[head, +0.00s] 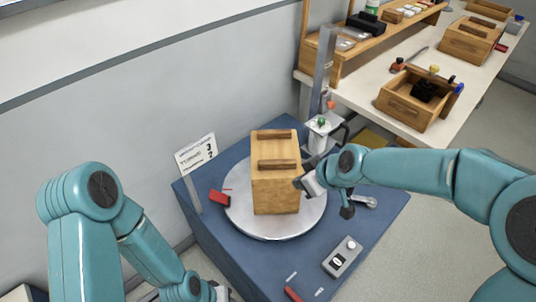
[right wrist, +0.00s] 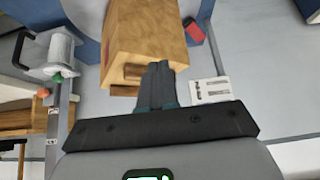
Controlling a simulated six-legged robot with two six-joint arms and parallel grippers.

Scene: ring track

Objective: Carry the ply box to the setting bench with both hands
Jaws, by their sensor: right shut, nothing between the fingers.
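The ply box (head: 275,195), pale wood with two darker wooden bars on top, sits upright on a round grey disc (head: 240,215) on a blue table (head: 378,222). My right gripper (head: 306,184) is at the box's right side, shut and empty. In the right wrist view its closed fingers (right wrist: 160,75) are close against the box (right wrist: 145,30) in the picture; I cannot tell whether they touch. My left gripper (head: 220,292) is at the bottom edge, below and left of the box and apart from it, mostly cut off. Which surface is the setting bench is not marked.
A pale bench (head: 365,95) at the right holds an open wooden box (head: 415,105) and other boxes. On the blue table are a sign (head: 196,153), a red item (head: 220,197), a grey control box (head: 342,257) and a post device (head: 322,130). A wall stands behind.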

